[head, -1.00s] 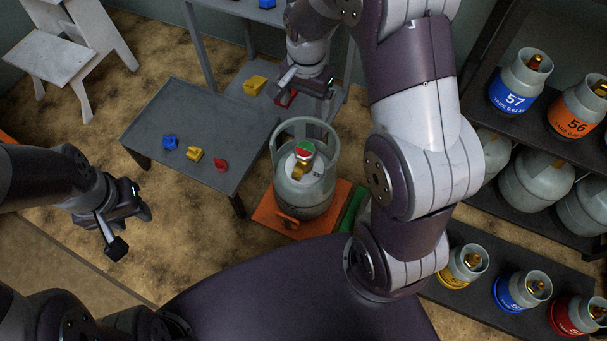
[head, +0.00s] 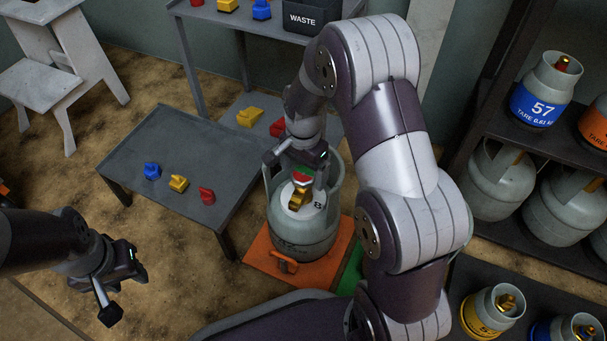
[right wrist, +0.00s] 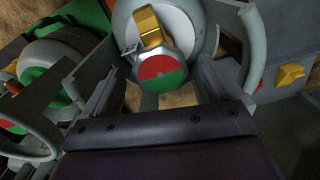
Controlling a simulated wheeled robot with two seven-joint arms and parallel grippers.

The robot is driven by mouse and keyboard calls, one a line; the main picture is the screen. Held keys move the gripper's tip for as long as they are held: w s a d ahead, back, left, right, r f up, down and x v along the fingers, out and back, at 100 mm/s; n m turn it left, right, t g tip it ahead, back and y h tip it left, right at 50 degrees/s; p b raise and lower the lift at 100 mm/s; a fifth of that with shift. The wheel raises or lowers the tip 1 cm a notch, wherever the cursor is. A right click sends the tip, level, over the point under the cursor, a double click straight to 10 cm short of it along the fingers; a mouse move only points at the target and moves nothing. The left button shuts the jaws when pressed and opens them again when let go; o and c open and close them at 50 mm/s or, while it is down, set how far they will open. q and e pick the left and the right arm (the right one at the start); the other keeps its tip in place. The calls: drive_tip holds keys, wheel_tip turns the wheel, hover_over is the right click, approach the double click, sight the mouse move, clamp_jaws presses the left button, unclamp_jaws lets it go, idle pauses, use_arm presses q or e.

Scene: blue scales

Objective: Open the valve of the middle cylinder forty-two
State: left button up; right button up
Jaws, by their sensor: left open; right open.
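A grey gas cylinder (head: 296,236) stands upright on an orange scale (head: 316,271). On its top is a brass valve (head: 299,196) with a red and green knob (head: 302,177). In the right wrist view the knob (right wrist: 160,80) lies between and just beyond my fingers, with the brass outlet (right wrist: 150,25) above it. My right gripper (head: 299,170) is open over the cylinder's collar, its fingers on either side of the knob. I cannot tell whether they touch it. The cylinder's number is mostly hidden.
A low grey table (head: 160,150) holds blue, yellow and red parts. Behind is a shelf with a black WASTE bin (head: 308,17). A green scale (head: 350,270) is partly hidden by my right arm. Cylinder racks stand at the right, including the blue-banded 57 (head: 541,95).

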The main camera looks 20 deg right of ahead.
drive_tip(key=c, duration=1)
drive_tip(key=shift+r+p, duration=0.2)
drive_tip(key=shift+p, duration=0.25)
drive_tip(key=shift+c, duration=0.2)
drive_tip(key=n+p, duration=0.4)
drive_tip(key=p, duration=0.1)
drive_tip(key=n+p, duration=0.3)
drive_tip(key=p, duration=0.3)
drive_tip(key=shift+r+n+p, duration=0.2)
drive_tip(key=shift+n+p, duration=0.1)
drive_tip(key=shift+n, duration=0.1)
drive_tip(key=shift+f+n+p, duration=0.25)
drive_tip(key=shift+n+p, duration=1.15)
drive_tip(key=shift+n, duration=0.2)
drive_tip(key=o, duration=1)
drive_tip(key=shift+o, duration=0.2)
